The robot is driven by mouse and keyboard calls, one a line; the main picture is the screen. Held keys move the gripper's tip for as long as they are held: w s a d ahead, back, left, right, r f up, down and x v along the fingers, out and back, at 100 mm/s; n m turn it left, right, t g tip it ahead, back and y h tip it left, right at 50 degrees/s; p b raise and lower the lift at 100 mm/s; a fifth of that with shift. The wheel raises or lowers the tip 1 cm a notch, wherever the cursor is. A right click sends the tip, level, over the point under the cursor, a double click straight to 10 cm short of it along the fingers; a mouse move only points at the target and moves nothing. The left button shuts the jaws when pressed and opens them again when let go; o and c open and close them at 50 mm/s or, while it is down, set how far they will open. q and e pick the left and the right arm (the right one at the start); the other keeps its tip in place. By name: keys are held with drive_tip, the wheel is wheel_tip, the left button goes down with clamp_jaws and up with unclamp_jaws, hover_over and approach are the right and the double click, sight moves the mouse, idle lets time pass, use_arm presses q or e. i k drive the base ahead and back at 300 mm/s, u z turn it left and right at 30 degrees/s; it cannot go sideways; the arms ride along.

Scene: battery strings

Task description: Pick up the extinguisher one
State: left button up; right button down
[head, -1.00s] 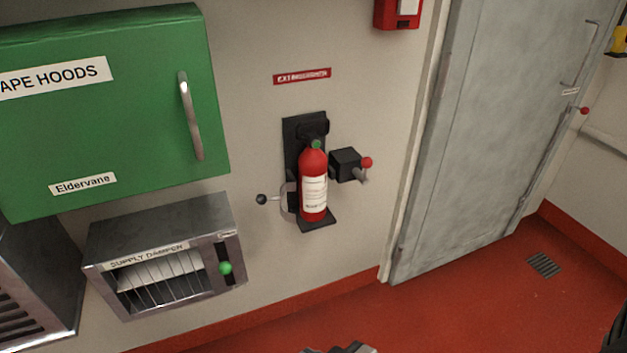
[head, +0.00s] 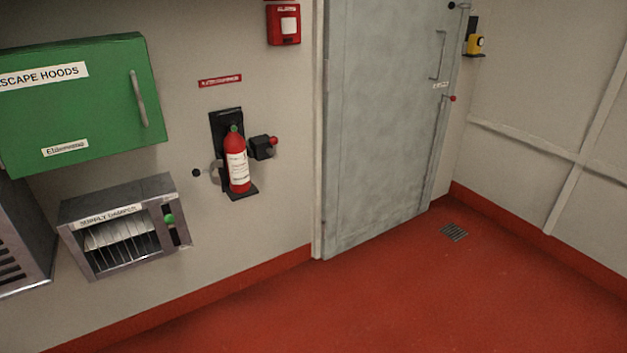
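A red fire extinguisher (head: 238,165) with a white label and a green top stands upright in a black wall bracket (head: 241,193). A black block with a red-tipped part (head: 262,147) sits on its right side. A grey clamp arm with a black knob (head: 197,172) is at its left. A red sign (head: 220,80) is on the wall above it. Neither of my grippers is in the head view.
A green escape hoods cabinet (head: 95,110) and a supply damper box (head: 120,228) project from the wall at left. A grey door (head: 385,120) is to the right, with a red alarm box (head: 284,24) beside it. The red floor (head: 380,300) is clear, with a drain (head: 454,232).

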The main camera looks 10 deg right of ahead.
sight(236, 158)
drive_tip(key=z, duration=0.9)
drive_tip(key=i, duration=1.9)
drive_tip(key=u, duration=0.35)
